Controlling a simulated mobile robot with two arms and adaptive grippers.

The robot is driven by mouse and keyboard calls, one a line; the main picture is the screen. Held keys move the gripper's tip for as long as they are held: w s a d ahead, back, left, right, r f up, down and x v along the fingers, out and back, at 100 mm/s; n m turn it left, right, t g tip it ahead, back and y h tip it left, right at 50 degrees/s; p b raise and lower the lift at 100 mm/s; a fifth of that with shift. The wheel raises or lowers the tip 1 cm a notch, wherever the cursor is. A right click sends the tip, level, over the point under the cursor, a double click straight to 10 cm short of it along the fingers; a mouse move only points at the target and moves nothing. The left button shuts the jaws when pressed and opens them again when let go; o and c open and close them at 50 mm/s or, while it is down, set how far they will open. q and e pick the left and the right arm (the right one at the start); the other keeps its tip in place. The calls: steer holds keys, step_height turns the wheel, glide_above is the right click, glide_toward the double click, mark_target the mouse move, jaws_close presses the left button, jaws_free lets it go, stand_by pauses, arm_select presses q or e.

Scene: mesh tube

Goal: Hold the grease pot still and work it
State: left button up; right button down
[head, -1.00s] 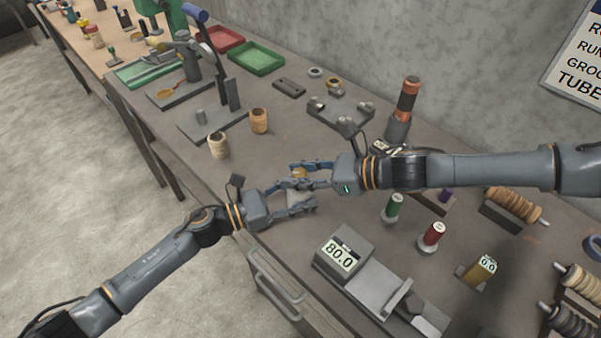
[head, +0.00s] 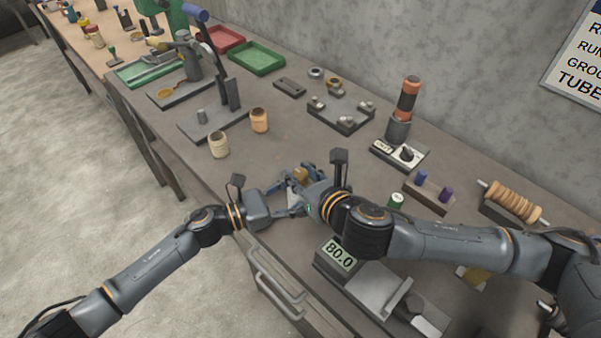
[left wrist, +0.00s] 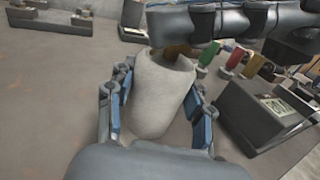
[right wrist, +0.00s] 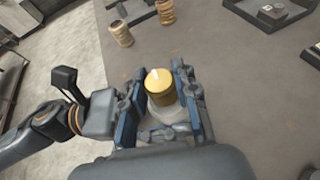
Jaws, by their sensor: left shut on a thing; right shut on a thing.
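The grease pot shows in the left wrist view as a pale, rounded body (left wrist: 160,95) with a brass part (left wrist: 178,50) at its top. My left gripper (left wrist: 157,108) is shut around the pale body, one blue finger on each side. In the right wrist view the brass cap (right wrist: 158,84) sits between the fingers of my right gripper (right wrist: 160,95), which is shut on it. In the head view the left gripper (head: 288,208) and right gripper (head: 299,180) meet near the bench's front edge and hide most of the pot.

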mark_target(301, 173)
steer(key=m+h, duration=0.2)
steer(key=m+t+h, duration=0.1)
steer(key=h, duration=0.1)
steer(key=shift+a+m, duration=0.2)
steer(key=shift+m, duration=0.2)
steer(key=shift+d+m+h, duration=0.2)
steer(key=shift+m+h, duration=2)
steer(key=shift+h, duration=0.5)
steer(key=shift+f, duration=0.1)
steer(key=c, duration=1)
jaws_free()
step_height(301, 173, up, 10)
steer(key=shift+r, duration=0.1)
